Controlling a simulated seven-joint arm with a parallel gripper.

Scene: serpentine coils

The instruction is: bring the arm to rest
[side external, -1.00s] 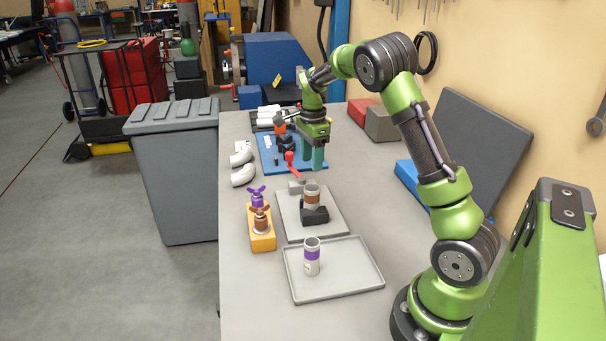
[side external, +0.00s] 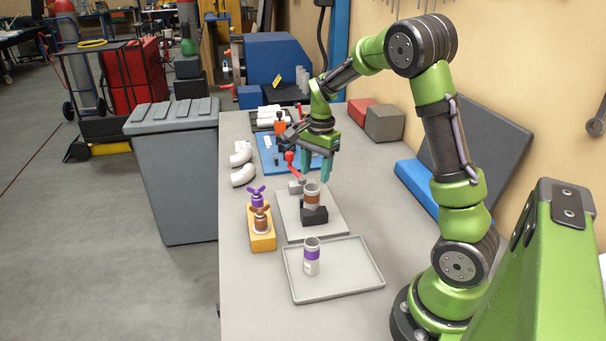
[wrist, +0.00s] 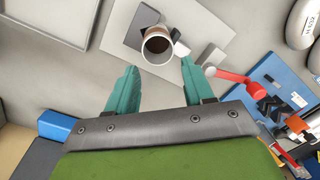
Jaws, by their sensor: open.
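My gripper (side external: 316,165) is open and empty, with its two teal fingers pointing down above the table, just behind the grey plate (side external: 331,227). In the wrist view the fingers (wrist: 153,90) stand apart with bare table between them. A grey cup with a brown band (side external: 312,196) sits upright in a black holder (side external: 314,215) on the plate, and it also shows in the wrist view (wrist: 157,45), ahead of the fingers. A red-handled clamp (side external: 291,163) stands beside the holder. A cup with a purple band (side external: 312,257) stands upright in the shallow grey tray (side external: 350,283).
An orange block (side external: 263,240) holds a purple-knobbed and a brown-knobbed part. White pipe bends (side external: 243,175) lie at the table's left edge. A blue board (side external: 275,160) lies behind. Red and grey blocks (side external: 385,124) and a dark slanted panel (side external: 480,150) stand at right.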

